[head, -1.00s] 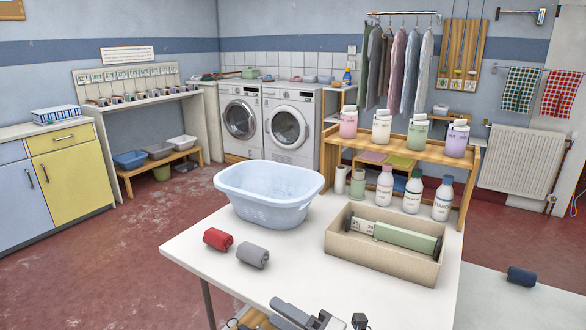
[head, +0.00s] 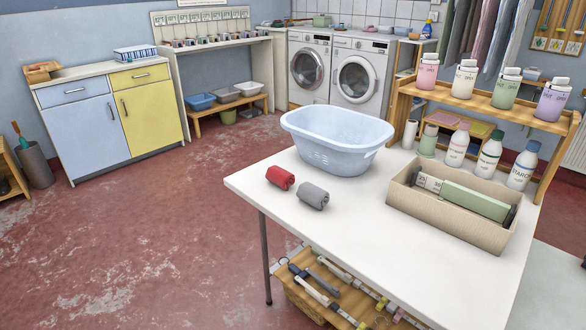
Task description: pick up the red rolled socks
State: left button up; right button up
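The red rolled socks (head: 280,177) lie on the white table (head: 400,260) near its left edge. A grey roll (head: 314,196) lies just to their right and nearer to me, with a narrow gap or light contact that I cannot tell apart. The pale blue laundry basin (head: 336,140) stands behind them. Neither of my grippers shows in the head view now. Nothing covers the red socks.
A beige box (head: 450,224) holding a green-and-grey packet sits on the table's right part. Several bottles (head: 489,156) stand behind it by a wooden shelf (head: 495,108). Tools lie on a lower wooden shelf (head: 300,292) under the table. The table's front is clear.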

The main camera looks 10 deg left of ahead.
aim_at(281, 177)
jog(key=z, duration=0.5)
jog(key=k, duration=0.3)
jog(key=u, duration=2.2)
jog(key=i, duration=1.05)
jog(key=z, duration=0.4)
